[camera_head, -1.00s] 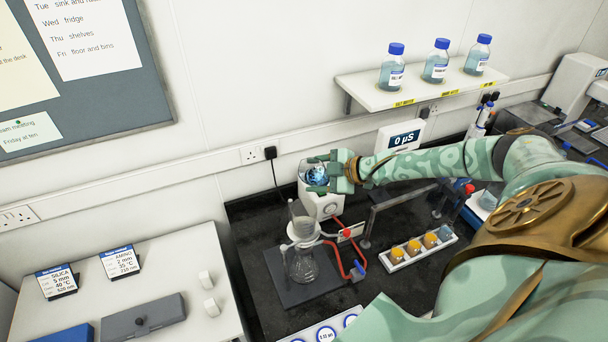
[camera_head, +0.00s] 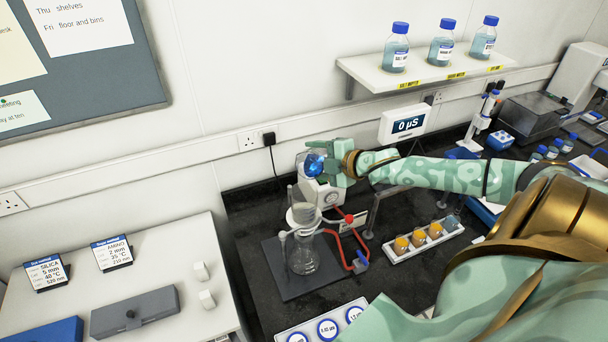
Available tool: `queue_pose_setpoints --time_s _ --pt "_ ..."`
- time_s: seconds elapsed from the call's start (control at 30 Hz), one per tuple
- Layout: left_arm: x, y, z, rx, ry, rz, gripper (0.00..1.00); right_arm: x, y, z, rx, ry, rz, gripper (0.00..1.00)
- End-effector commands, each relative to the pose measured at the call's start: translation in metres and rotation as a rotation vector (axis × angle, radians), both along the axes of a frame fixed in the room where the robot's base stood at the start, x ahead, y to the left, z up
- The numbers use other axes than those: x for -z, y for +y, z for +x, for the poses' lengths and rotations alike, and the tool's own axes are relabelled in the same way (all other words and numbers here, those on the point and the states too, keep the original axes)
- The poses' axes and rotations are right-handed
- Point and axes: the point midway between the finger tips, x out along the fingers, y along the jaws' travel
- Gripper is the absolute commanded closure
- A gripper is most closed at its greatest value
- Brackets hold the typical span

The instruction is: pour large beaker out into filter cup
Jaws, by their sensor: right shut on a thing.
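My right gripper (camera_head: 322,160) is shut on the large beaker (camera_head: 315,164), which holds blue liquid and looks tilted. It is held above and slightly right of the glass filter cup (camera_head: 301,194), in front of a white device. The filter cup sits on top of a clear flask (camera_head: 303,254), with a pale collar between them. The flask stands upright on a dark grey plate, with a red tube at its right side. Whether liquid leaves the beaker is too small to tell. My left gripper is not in view.
A white device (camera_head: 327,191) stands behind the flask. A white rack (camera_head: 427,240) with orange-filled vials is to the right. A shelf (camera_head: 420,70) bears several blue-capped bottles. A white side table (camera_head: 190,235) with cards stands at left.

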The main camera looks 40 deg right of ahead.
Motion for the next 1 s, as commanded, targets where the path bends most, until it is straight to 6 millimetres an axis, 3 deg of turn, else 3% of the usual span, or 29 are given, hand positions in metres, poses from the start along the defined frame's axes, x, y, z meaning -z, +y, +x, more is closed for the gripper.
queue_pose_setpoints --time_s 0.03,0.17,1.0 --pt "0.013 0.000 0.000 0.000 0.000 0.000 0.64 0.009 0.002 -0.001 -0.002 -0.019 -0.033 0.65" --pt "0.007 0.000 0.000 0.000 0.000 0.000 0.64 0.001 0.000 0.000 0.000 -0.022 -0.042 0.65" --pt "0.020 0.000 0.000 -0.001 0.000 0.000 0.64 -0.004 0.010 -0.005 -0.001 -0.086 -0.167 0.65"
